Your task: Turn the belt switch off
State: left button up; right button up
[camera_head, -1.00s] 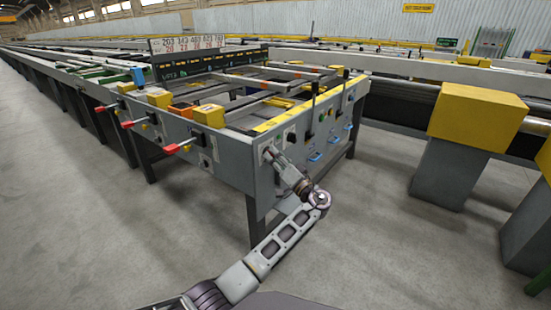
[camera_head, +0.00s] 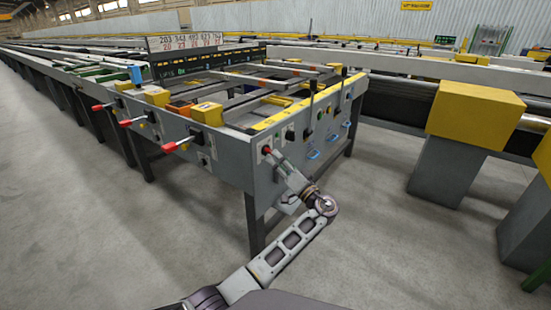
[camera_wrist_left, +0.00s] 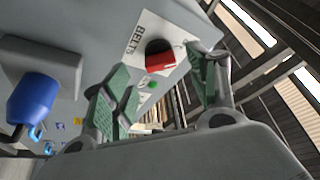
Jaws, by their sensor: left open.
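The belt switch is a red and black rotary knob (camera_wrist_left: 160,57) on a white plate marked BELTS in the left wrist view. It also shows as a small red spot (camera_head: 266,150) on the near end panel of the runout table in the head view. My left gripper (camera_wrist_left: 162,82) is open and empty, its green-padded fingers on either side of the knob in the picture. I cannot tell whether either finger touches it. In the head view the left gripper (camera_head: 278,162) is right at the panel, just below and right of the knob. My right gripper is not in view.
A blue knob (camera_wrist_left: 34,98) stands out at the left of the wrist view. Red-tipped levers (camera_head: 170,147) project from the table's left side. Grey floor (camera_head: 390,240) is clear in front; yellow-topped posts (camera_head: 475,113) stand right.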

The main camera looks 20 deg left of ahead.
pick_arm(q)
jog(key=shift+v, duration=2)
jog(key=shift+m, duration=0.3)
